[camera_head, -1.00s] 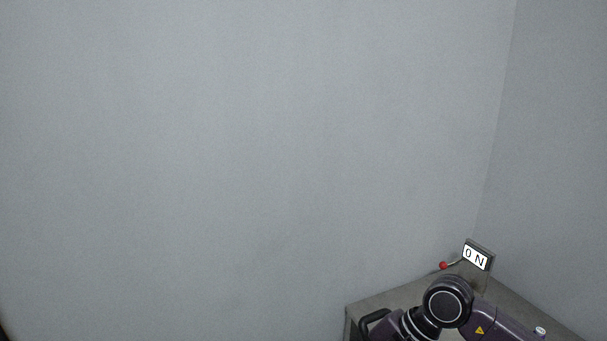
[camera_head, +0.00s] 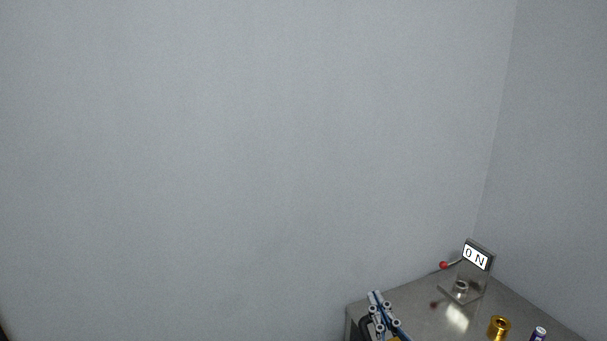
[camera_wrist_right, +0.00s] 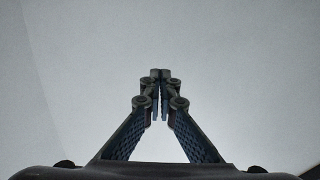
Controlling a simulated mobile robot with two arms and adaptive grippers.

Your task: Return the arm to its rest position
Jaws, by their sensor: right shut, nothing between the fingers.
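My right gripper (camera_head: 376,298) shows at the bottom of the head view, over the left corner of the grey table, fingers pointing up in the picture. In the right wrist view its fingertips (camera_wrist_right: 160,75) meet, with nothing between them and only a plain pale surface behind. Most of the right arm is out of the head view. My left gripper is not in view.
The grey table (camera_head: 425,318) stands in the room's corner. On it are a stand with an "ON" sign (camera_head: 477,257) and a red-knobbed lever (camera_head: 444,265), a gold cylinder (camera_head: 498,327) and a purple can (camera_head: 538,335). A black handle-like loop is beside the gripper. Walls close off the back and right.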

